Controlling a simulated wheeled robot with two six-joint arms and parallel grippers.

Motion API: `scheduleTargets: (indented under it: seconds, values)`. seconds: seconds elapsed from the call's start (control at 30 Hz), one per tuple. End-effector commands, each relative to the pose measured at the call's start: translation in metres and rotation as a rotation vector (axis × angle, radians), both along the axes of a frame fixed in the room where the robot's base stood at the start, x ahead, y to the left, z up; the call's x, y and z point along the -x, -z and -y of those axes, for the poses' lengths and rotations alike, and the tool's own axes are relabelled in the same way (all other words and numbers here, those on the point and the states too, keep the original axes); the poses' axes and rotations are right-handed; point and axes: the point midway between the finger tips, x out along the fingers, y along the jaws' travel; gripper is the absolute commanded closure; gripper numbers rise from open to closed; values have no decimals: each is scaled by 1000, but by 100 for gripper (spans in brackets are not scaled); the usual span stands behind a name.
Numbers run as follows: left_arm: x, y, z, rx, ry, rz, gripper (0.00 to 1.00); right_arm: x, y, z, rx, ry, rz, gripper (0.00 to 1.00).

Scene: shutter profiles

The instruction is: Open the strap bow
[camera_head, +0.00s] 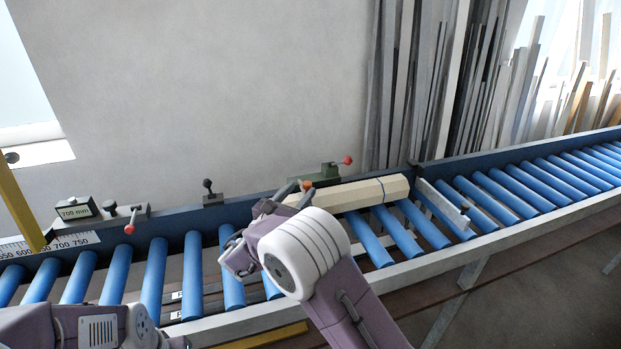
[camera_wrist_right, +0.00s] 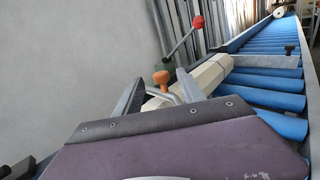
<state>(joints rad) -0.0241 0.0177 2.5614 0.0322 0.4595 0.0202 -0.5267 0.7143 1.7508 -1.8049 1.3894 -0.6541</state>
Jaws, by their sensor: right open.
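A pale, many-sided profile bundle (camera_head: 350,193) lies along the rollers, with a thin dark strap around it near its right part. An orange knob (camera_head: 306,185) shows at the bundle's left end; in the right wrist view the knob (camera_wrist_right: 161,78) stands above a bent grey bow (camera_wrist_right: 166,97). I take this bow to be the strap bow. My right gripper (camera_head: 296,195) is open at the bundle's left end. In the right wrist view its fingers (camera_wrist_right: 160,92) stand either side of the bow and knob; contact cannot be told. Only my left arm shows, at the lower left.
A green clamp with a red-ball lever (camera_head: 330,172) stands behind the bundle. A grey stop plate (camera_head: 440,203) crosses the rollers to its right. The right-hand rollers (camera_head: 545,183) are clear.

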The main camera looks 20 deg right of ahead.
Motion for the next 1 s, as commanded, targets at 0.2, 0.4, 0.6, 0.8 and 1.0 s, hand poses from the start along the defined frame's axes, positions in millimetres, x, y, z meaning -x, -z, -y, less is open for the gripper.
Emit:
scheduleTargets:
  seconds: [0.2, 0.4, 0.6, 0.8, 1.0]
  values:
    - [-1, -15, 0, 0, 1, 1, 100, -31, -3, 31, 0, 5, -3, 53]
    - [0, -18, 0, 0, 1, 1, 100, -42, -1, 40, -1, 2, -2, 53]
    - [0, -17, 0, 0, 0, 1, 100, -42, 0, 41, -1, 2, -2, 53]
    - [0, -17, 0, 0, 0, 1, 100, -42, 0, 41, -1, 2, -2, 100]
    - [0, -17, 0, 0, 0, 1, 100, -42, 0, 41, -1, 2, -2, 100]
